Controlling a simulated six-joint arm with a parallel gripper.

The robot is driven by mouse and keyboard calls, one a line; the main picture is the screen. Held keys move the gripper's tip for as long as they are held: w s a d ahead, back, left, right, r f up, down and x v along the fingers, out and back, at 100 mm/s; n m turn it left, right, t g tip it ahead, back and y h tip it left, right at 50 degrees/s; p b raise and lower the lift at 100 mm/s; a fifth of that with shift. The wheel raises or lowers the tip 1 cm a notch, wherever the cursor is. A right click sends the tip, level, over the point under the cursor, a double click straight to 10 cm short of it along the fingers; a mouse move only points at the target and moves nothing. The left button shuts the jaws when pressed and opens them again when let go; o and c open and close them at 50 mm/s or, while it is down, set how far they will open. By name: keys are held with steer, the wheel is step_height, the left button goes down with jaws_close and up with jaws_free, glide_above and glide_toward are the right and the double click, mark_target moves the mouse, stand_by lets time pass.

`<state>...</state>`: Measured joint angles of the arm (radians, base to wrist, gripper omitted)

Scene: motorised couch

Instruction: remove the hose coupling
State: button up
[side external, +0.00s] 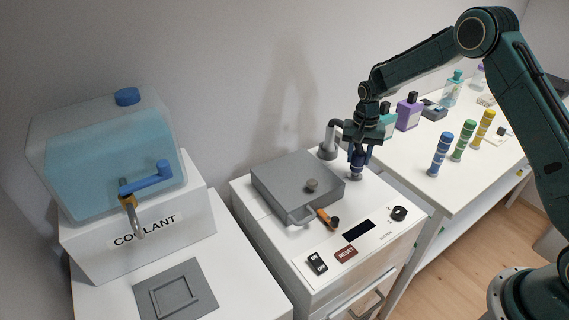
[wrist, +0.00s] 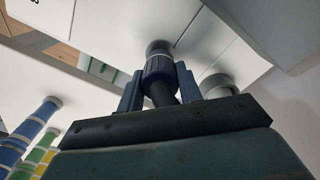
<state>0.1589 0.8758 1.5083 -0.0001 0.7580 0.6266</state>
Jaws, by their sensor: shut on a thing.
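The hose coupling (side external: 357,160) is a dark blue ribbed collar near the back right corner of the white machine. In the wrist view the coupling (wrist: 158,72) stands between the two blue fingers of my gripper (wrist: 158,88), which is shut on it. A grey metal fitting (wrist: 158,47) shows at its far end, close to the white surface; I cannot tell whether the two are fully joined. In the side external view my gripper (side external: 360,156) points down over the machine top, and its fingers partly hide the coupling.
A grey lidded box (side external: 290,180) and a grey bent pipe (side external: 328,142) stand close left of my gripper. The coolant tank (side external: 110,150) is at far left. Striped cylinders (side external: 440,153) and bottles (side external: 408,112) stand on the right table. The machine's front panel (side external: 355,232) has buttons and a knob.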

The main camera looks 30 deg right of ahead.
mark_target(359, 153)
steer(key=shift+r, duration=0.65)
steer(key=shift+r, duration=3.35)
